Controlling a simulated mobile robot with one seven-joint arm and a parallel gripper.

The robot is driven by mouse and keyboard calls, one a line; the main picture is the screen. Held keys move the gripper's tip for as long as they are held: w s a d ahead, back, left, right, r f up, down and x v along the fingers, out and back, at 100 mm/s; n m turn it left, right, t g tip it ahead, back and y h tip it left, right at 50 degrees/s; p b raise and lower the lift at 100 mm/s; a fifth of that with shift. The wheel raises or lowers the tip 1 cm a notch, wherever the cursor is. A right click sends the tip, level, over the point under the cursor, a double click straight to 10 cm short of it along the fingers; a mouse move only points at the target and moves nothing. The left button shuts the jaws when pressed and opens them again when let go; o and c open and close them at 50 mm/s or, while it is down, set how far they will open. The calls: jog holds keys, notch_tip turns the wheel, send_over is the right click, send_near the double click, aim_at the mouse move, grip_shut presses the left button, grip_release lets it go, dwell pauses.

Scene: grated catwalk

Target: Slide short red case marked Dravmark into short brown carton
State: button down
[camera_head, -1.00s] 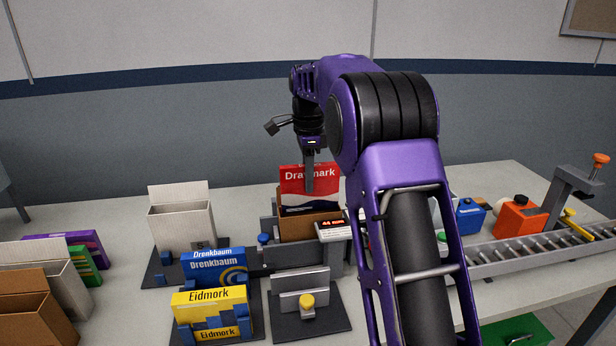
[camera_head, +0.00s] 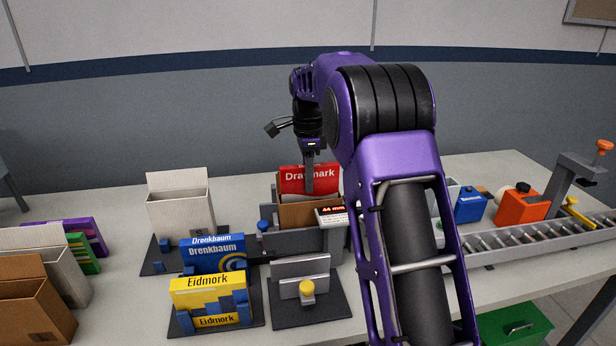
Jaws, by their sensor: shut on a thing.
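The red case marked Dravmark (camera_head: 296,180) stands upright, partly inside the short brown carton (camera_head: 299,217). Its upper part with the white lettering shows above the carton's front wall; its lower part is hidden inside. The carton stands open at the top in a grey fixture near the middle of the table. My gripper (camera_head: 308,182) points down from above and is shut on the red case near its top edge. My arm covers the area to the right of the carton.
A tall white carton (camera_head: 181,217), blue Drenkbaum boxes (camera_head: 214,257) and yellow Eidmork boxes (camera_head: 207,295) stand to the left. Blue (camera_head: 470,206) and orange (camera_head: 519,205) containers and a roller conveyor (camera_head: 540,242) are at right.

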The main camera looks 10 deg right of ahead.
jog(key=shift+f, duration=0.75)
jog(key=c, duration=0.7)
grip_release()
jog(key=shift+r, duration=0.15)
jog(key=shift+r+p, duration=1.25)
jog(key=shift+r, duration=2.15)
